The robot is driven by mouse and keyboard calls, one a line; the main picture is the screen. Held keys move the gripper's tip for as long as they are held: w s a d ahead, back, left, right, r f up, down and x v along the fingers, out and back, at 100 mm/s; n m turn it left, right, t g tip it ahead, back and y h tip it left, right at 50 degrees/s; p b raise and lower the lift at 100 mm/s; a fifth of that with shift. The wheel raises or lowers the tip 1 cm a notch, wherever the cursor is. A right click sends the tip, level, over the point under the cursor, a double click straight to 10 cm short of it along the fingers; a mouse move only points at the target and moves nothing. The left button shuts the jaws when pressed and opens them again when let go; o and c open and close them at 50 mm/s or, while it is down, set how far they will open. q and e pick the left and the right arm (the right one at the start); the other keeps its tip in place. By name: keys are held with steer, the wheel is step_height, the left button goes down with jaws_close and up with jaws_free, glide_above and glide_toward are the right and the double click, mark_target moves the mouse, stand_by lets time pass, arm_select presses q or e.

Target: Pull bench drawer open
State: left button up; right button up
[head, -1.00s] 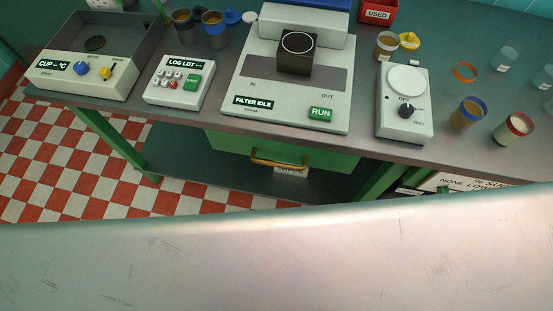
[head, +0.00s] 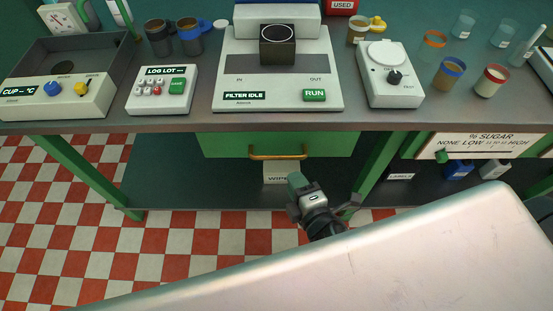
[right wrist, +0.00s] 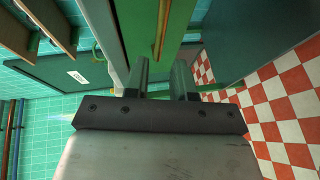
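The green bench drawer (head: 225,146) hangs under the bench top and looks shut in the head view. Its brass handle (head: 278,156) runs along the front. My right gripper (head: 315,194) is below and a little right of the handle, apart from it in that view. In the right wrist view my right gripper (right wrist: 160,78) has its two fingers spread with nothing between them. The brass handle (right wrist: 162,32) lies ahead of the fingertips, roughly in line with the gap. The green drawer front (right wrist: 182,25) is beside it. My left gripper is not in view.
The bench top (head: 200,120) carries a filter machine (head: 240,75), a log keypad (head: 160,92), a dial unit (head: 390,85) and several cups. A dark lower shelf (head: 220,190) holds a wipes box (head: 280,175). A green bench leg (head: 375,165) stands right of the drawer.

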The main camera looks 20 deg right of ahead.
mark_target(279, 157)
steer(key=x, duration=0.9)
steer(key=shift+w+p, duration=0.3)
steer(key=shift+w, duration=0.1)
jaws_close()
